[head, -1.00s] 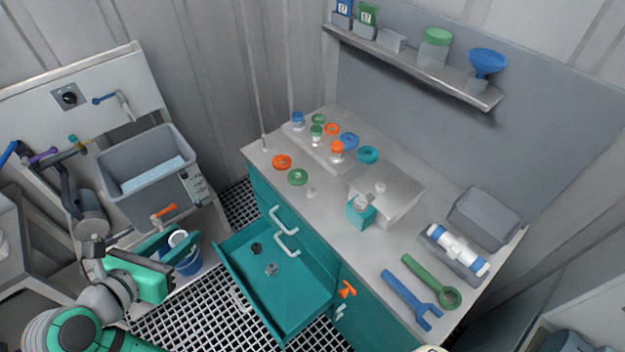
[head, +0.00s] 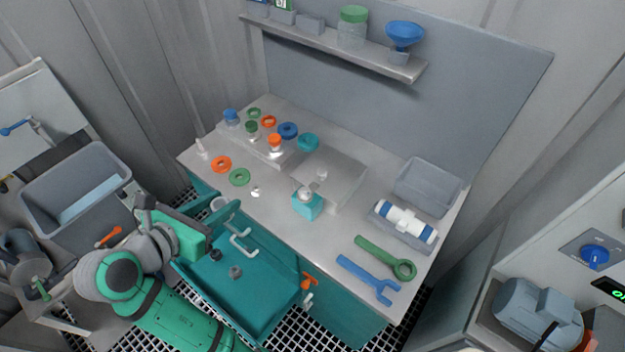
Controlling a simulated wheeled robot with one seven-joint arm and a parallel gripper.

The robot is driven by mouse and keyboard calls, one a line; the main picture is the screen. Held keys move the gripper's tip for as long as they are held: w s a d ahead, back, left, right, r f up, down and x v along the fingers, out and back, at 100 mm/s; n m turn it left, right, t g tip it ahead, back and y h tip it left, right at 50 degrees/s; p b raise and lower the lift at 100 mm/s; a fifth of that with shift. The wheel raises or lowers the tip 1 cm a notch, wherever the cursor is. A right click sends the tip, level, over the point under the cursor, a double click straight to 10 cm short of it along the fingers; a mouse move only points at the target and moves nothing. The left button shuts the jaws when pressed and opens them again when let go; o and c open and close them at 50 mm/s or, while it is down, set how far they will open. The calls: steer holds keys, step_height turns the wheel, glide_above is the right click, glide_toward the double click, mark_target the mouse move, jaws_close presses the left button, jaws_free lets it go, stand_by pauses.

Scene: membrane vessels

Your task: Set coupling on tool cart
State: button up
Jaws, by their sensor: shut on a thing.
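The gripper is over the left front edge of the teal cabinet with a grey top (head: 335,222), which may be the tool cart. Its teal drawer (head: 245,300) is pulled open below and to the right of the gripper.
Coloured rings, including an orange ring (head: 221,164), and small capped jars stand on the left of the top. A teal block (head: 307,206), blue wrench (head: 368,280), green wrench (head: 385,258) and white cylinder (head: 405,222) are farther right.

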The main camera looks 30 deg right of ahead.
steer(key=w+d+f, duration=0.1)
steer(key=d+f, duration=0.2)
steer(key=d, duration=0.1)
steer(key=w+d+f, duration=0.1)
steer(key=d+f, duration=0.2)
steer(key=d, duration=0.1)
steer(key=w+d+f, duration=0.1)
steer(key=d+f, duration=0.2)
steer(key=d, duration=0.1)
steer(key=shift+d, duration=0.4)
steer(key=f, duration=0.3)
steer(key=shift+d+f, duration=0.3)
steer(key=shift+f, duration=0.1)
steer(key=shift+s+d, duration=0.1)
steer(key=shift+d, duration=0.05)
steer(key=shift+f, duration=0.1)
steer(key=o, duration=0.8)
steer(key=shift+c, duration=0.2)
steer(key=shift+a, duration=0.2)
